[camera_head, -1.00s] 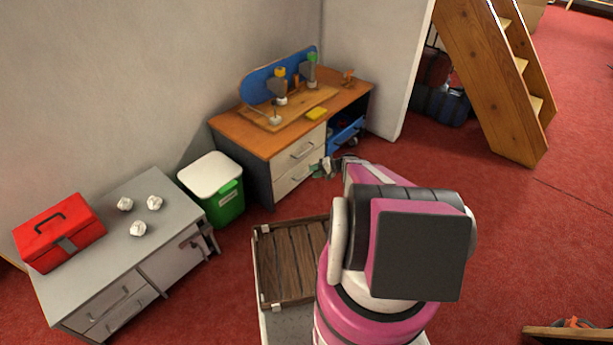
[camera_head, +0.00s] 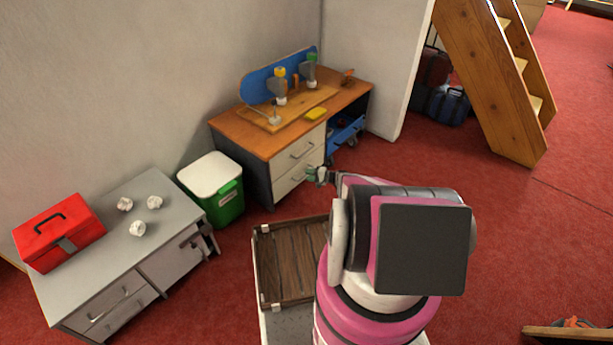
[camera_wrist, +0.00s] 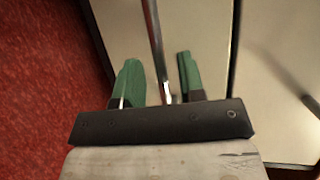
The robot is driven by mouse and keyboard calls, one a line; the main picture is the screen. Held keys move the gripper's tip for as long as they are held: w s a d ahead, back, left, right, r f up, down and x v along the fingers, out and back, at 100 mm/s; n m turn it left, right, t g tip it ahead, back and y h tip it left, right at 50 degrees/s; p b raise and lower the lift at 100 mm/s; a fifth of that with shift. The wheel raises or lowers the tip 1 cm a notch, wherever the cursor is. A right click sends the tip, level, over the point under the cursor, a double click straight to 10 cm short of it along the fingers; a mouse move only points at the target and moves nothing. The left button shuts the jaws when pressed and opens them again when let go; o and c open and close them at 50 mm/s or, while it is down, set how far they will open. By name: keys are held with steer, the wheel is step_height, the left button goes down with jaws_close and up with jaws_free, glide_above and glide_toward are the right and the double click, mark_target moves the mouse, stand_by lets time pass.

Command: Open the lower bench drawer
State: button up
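The bench (camera_head: 262,140) has an orange-brown top and two pale drawers stacked at its front in the head view. The lower drawer (camera_head: 288,182) looks shut below the upper drawer (camera_head: 296,152). My gripper (camera_head: 316,174) is at the lower drawer's front, covering part of it. In the wrist view, the lower drawer front (camera_wrist: 212,35) fills the middle, with its metal bar handle (camera_wrist: 154,42) running between my two green fingers. My gripper (camera_wrist: 159,78) is open around the handle, with gaps visible on both sides. The upper drawer front (camera_wrist: 275,75) is at the right.
A green bin with white lid (camera_head: 213,185) stands left of the bench. A grey cabinet (camera_head: 160,215) bears a red toolbox (camera_head: 60,230) and crumpled paper balls. Wooden stairs (camera_head: 495,85) stand at right.

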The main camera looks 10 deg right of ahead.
steer(key=shift+x, duration=1)
jaws_close()
steer(key=shift+d, duration=0.1)
